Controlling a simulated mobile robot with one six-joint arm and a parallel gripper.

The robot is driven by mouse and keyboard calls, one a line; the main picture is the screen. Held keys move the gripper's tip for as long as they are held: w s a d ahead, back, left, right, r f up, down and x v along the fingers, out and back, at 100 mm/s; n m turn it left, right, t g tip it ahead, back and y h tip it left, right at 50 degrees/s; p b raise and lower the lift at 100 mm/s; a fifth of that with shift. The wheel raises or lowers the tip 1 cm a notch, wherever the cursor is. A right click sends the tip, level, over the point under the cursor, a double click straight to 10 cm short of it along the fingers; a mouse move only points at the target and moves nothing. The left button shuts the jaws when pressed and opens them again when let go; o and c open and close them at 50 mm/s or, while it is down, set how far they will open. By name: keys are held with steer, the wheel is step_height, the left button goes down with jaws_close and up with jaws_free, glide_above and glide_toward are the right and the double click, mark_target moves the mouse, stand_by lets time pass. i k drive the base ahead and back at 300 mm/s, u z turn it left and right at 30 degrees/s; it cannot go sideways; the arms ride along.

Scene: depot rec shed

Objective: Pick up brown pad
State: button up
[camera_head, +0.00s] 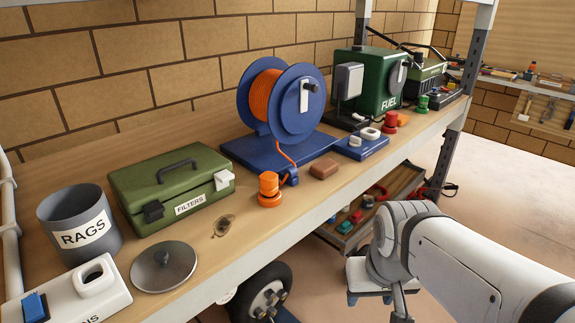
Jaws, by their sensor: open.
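The brown pad (323,168) is a small reddish-brown block with rounded edges. It lies flat on the wooden shelf near the front edge, just right of the orange hose fitting and in front of the blue reel's base. My gripper (369,298) is low at the lower right, partly hidden by my arm. It is open, below the shelf top and out in front of its edge, well apart from the pad.
An orange fitting (269,188) stands close left of the pad. The blue reel (285,104) rises behind it, and a blue tray (361,145) with small parts sits to its right. A lower tray (352,236) holds several parts.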

mark_target(322, 170)
steer(key=z, duration=0.05)
steer(key=k, duration=0.3)
steer(key=z, duration=0.85)
steer(key=i, duration=1.15)
steer(key=u, duration=0.6)
steer(key=i, duration=0.7)
steer(key=u, duration=0.65)
